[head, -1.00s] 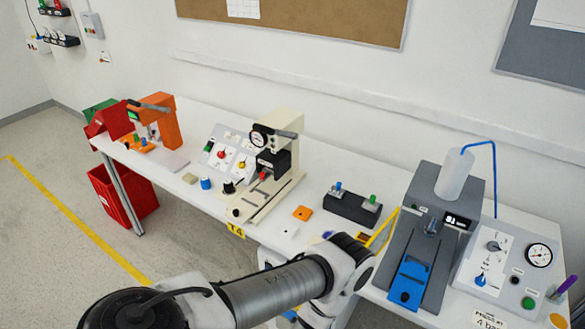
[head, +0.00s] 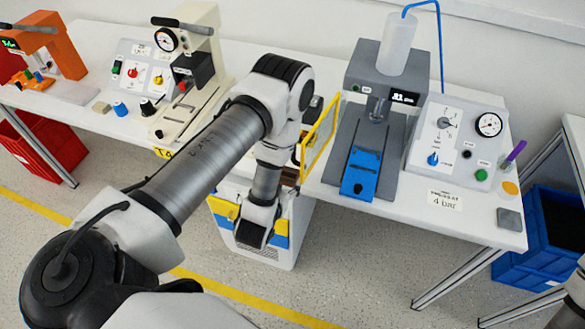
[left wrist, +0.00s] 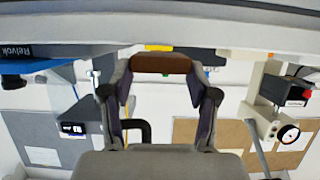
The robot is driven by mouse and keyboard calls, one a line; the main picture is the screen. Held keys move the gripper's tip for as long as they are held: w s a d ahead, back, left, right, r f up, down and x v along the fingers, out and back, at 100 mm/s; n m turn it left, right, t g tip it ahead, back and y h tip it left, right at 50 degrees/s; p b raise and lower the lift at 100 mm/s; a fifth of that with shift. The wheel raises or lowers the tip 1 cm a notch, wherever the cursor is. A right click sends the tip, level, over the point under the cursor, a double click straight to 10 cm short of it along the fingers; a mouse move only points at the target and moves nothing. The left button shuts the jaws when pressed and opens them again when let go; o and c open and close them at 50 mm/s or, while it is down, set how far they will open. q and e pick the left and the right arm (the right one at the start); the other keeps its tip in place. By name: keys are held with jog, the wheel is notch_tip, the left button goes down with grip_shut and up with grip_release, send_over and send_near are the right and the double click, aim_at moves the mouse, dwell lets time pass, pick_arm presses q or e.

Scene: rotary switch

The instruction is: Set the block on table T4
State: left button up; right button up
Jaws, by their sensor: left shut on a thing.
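My left gripper (left wrist: 161,82) is shut on a reddish-brown block (left wrist: 161,63), which spans its two fingers in the left wrist view. In the head view my left arm crosses the front of the workbench. Its wrist hangs before the front edge, and the fingers are mostly hidden there. Table T4 (head: 93,124) is the white-topped bench section with the cream press, and its yellow label (head: 161,153) is partly covered by my arm. My right gripper is not in view.
The cream press (head: 195,70), knob panel (head: 140,72) and blue knob (head: 120,109) stand on T4. A yellow frame (head: 320,138) stands by my wrist. To its right are a grey press (head: 350,125) and gauge panel (head: 460,140). A blue-yellow cabinet (head: 280,255) stands below.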

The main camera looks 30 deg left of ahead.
aim_at(293, 166)
pick_arm(q)
jog(key=w, duration=0.2)
jog(key=w+a+b, duration=0.1)
jog(key=w, duration=0.1)
jog(key=w+f, duration=0.1)
jog(key=w, duration=0.1)
jog(key=shift+w+a+b, duration=0.25)
jog(key=shift+b, duration=0.05)
jog(key=shift+r, duration=0.2)
jog(key=shift+f, duration=0.15)
jog(key=o, duration=1.2)
